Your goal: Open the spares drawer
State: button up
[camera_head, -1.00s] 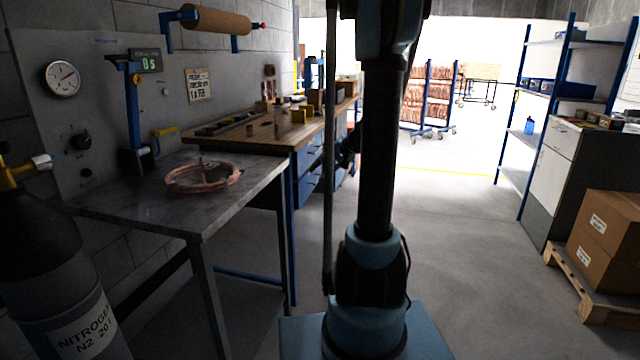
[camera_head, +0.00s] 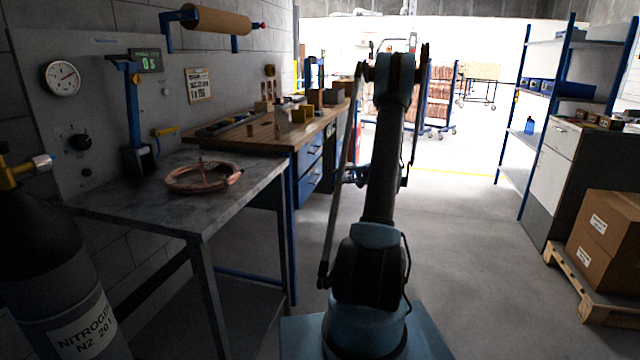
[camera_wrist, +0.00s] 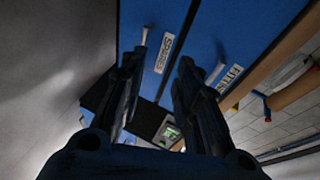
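The spares drawer has a blue front with a white label reading SPARES (camera_wrist: 163,53) and a pale bar handle (camera_wrist: 145,36) in the wrist view. In the head view the lower blue drawer front (camera_head: 311,181) under the wooden bench appears to be this drawer, and it looks closed. My gripper (camera_wrist: 158,62) has its two dark fingers spread apart, with nothing seen between them. The spares label shows between the fingertips, and the handle is near the left fingertip. I cannot tell whether they touch. In the head view the gripper (camera_head: 352,176) is partly hidden by my arm.
A second blue drawer with its own label (camera_wrist: 230,79) and handle (camera_wrist: 215,72) lies beside it, nearer the wooden bench top (camera_head: 262,132). A metal table (camera_head: 130,195) with a copper coil (camera_head: 204,177) stands left. Boxes on a pallet (camera_head: 590,300) are right. The floor between is clear.

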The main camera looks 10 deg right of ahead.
jog(key=w+d+f+m+t, duration=0.1)
jog(key=w+d+f, duration=0.1)
jog(key=d+f, duration=0.25)
jog(key=x, duration=1.8)
jog(key=shift+r+t, duration=0.3)
jog(key=shift+w, duration=0.1)
grip_shut()
